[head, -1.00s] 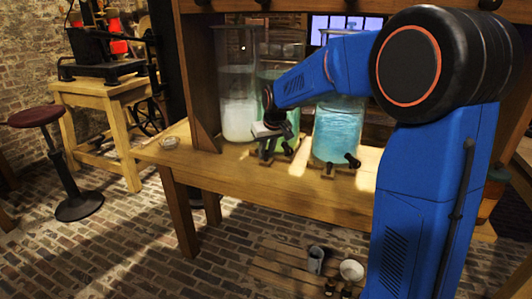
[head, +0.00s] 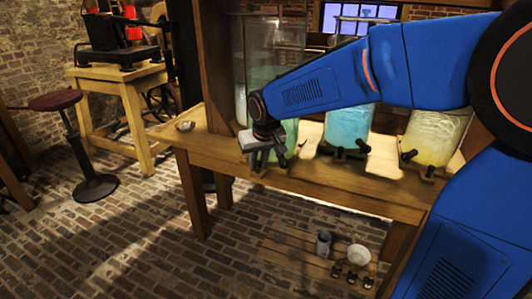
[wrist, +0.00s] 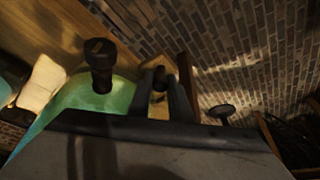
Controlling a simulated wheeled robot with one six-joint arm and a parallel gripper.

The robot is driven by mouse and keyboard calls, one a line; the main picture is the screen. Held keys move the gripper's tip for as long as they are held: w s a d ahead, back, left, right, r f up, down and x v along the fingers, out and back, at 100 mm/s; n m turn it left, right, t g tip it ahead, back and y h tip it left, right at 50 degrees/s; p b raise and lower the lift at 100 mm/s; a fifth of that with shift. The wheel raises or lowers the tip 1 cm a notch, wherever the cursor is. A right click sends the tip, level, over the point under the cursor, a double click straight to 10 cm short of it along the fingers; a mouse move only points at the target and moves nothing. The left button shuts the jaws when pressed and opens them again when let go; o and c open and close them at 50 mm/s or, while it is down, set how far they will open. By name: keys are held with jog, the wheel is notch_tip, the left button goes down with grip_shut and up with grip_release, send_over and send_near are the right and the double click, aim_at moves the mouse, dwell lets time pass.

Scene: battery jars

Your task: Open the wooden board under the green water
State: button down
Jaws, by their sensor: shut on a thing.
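The jar of green water (head: 291,132) stands on the wooden table, partly hidden behind my arm. It also shows at the left of the wrist view (wrist: 112,92). My gripper (head: 260,163) is low at the table's front edge, in front of this jar. In the wrist view, my gripper's fingers (wrist: 166,98) are shut on the small wooden board (wrist: 157,111) at the jar's foot, mostly hidden between them. A black knob (wrist: 99,62) stands beside the fingers. How far the board is open cannot be told.
A blue jar (head: 350,127) and a yellow jar (head: 436,137) stand to the right, each with black knobs in front. A pale jar (head: 240,62) is behind at left. A small dish (head: 185,126) sits on the table's left end. A cup (head: 324,243) and bowl (head: 358,254) are below.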

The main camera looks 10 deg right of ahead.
jog(key=shift+s+a, duration=0.85)
jog(key=shift+s, duration=0.3)
jog(key=shift+s+a, duration=0.8)
jog(key=shift+s, duration=0.35)
jog(key=c, duration=1.6)
grip_release()
jog(key=shift+c, duration=0.2)
jog(key=v, duration=1.7)
jog(key=shift+r, duration=0.2)
jog(key=shift+s+d, duration=0.15)
jog(key=s+d+f+m, duration=0.1)
jog(key=s+d+f, duration=1.4)
jog(key=s, duration=0.5)
jog(key=d, duration=0.2)
jog(key=shift+d+f+m+h, duration=0.3)
jog(key=shift+m, duration=0.1)
